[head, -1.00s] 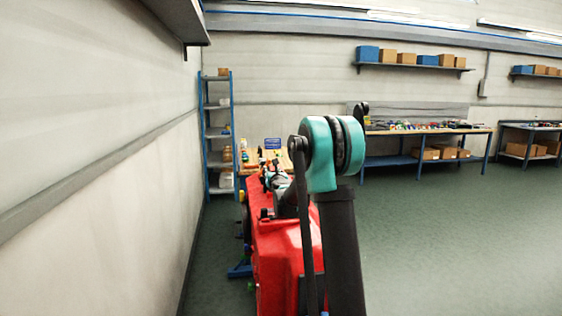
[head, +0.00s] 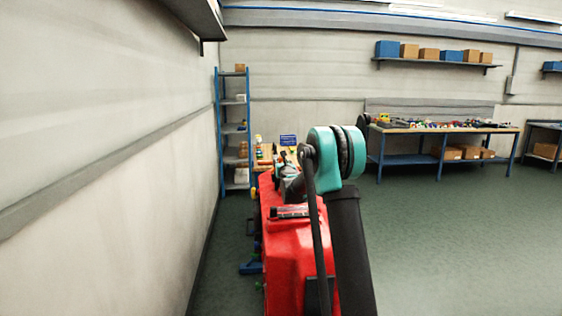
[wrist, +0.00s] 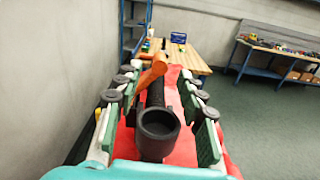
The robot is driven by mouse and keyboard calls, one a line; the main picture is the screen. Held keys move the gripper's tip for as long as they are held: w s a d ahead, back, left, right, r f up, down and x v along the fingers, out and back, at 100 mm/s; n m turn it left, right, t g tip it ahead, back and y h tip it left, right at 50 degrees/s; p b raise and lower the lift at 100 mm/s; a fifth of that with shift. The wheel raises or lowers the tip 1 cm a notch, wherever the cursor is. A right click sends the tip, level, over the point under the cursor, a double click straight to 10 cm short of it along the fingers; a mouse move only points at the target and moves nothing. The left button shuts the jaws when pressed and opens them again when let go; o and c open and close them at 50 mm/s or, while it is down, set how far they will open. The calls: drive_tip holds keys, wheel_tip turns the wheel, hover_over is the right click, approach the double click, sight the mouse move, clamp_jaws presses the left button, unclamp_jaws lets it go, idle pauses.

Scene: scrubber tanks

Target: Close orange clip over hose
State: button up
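In the wrist view an orange clip (wrist: 152,76) stands tilted up and to the right beside a black hose (wrist: 155,95). The black round open end (wrist: 158,125) faces the camera. They lie over a red tank (wrist: 180,152), which also shows in the head view (head: 292,245). My gripper (wrist: 161,88) is open. Its green-padded fingers stand apart on the left and right of the hose and clip in the picture; contact cannot be told. In the head view my arm hides part of the tank, and the clip cannot be made out.
A pale wall (head: 110,160) runs close along the left. A blue shelf rack (head: 234,135) and a wooden table (wrist: 185,58) stand beyond the tank. A workbench (head: 440,130) stands at the back right. The green floor (head: 460,240) on the right is clear.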

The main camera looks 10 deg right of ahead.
sight(281, 161)
drive_tip(key=shift+w, duration=2.65)
drive_tip(key=shift+c, duration=0.2)
clamp_jaws()
